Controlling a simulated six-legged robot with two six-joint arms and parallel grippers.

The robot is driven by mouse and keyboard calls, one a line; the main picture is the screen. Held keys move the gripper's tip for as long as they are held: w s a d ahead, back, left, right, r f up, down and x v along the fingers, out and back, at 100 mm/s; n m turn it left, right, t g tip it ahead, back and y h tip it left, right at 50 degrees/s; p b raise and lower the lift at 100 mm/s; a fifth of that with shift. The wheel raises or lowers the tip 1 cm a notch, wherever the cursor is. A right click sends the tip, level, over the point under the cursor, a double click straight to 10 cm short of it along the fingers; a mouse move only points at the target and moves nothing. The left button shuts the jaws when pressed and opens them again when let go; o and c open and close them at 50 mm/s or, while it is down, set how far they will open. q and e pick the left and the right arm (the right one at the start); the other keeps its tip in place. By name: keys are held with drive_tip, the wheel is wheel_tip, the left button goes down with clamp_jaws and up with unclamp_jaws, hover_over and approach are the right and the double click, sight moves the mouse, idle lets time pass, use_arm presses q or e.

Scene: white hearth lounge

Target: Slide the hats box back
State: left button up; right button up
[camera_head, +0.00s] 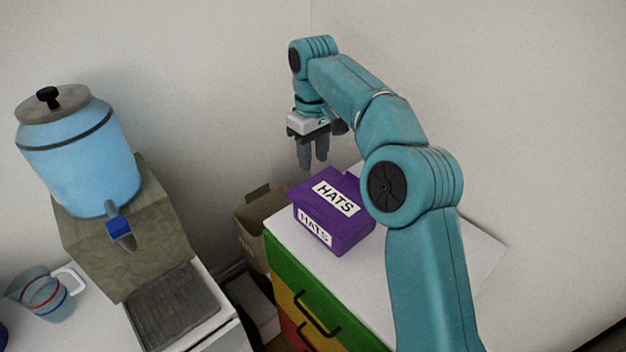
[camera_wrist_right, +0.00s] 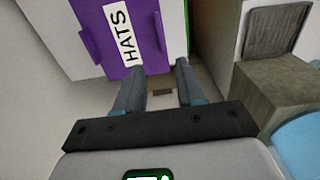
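The hats box (camera_head: 353,231) is purple, with white HATS labels on its lid and front. It sits on the white top of the drawer chest (camera_head: 288,232), near its left edge. My right gripper (camera_head: 313,166) points down above and behind the box, apart from it. Its fingers are spread with nothing between them. The right wrist view shows the box (camera_wrist_right: 150,30) beyond the fingertips (camera_wrist_right: 161,68), with its lid label readable. My left gripper is not in view.
A brown open carton (camera_head: 258,222) stands in the gap left of the chest. A blue drink dispenser (camera_head: 85,160) and a measuring jug (camera_head: 45,296) are on the counter at left. White walls close off the back. The chest top is bare right of the box.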

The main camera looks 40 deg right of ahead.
sight(313, 206)
wheel_tip(313, 206, down, 15)
drive_tip(key=shift+r+b, duration=0.15)
drive_tip(key=shift+b, duration=0.5)
clamp_jaws()
drive_tip(key=shift+d, duration=0.1)
drive_tip(key=shift+w+d+r+p, duration=0.15)
drive_tip(key=shift+d+p, duration=0.85)
drive_tip(key=shift+d, duration=0.5)
drive_tip(key=shift+w+d+f+p, duration=0.1)
drive_tip(key=shift+w+d+p, duration=0.05)
drive_tip(key=shift+d+p, duration=1.1)
drive_tip(key=shift+w+d+p, duration=0.15)
drive_tip(key=shift+d+p, duration=0.9)
drive_tip(key=shift+d, duration=0.4)
drive_tip(key=shift+w+d+p, duration=0.1)
drive_tip(key=shift+d+p, duration=0.9)
drive_tip(key=shift+d, duration=0.7)
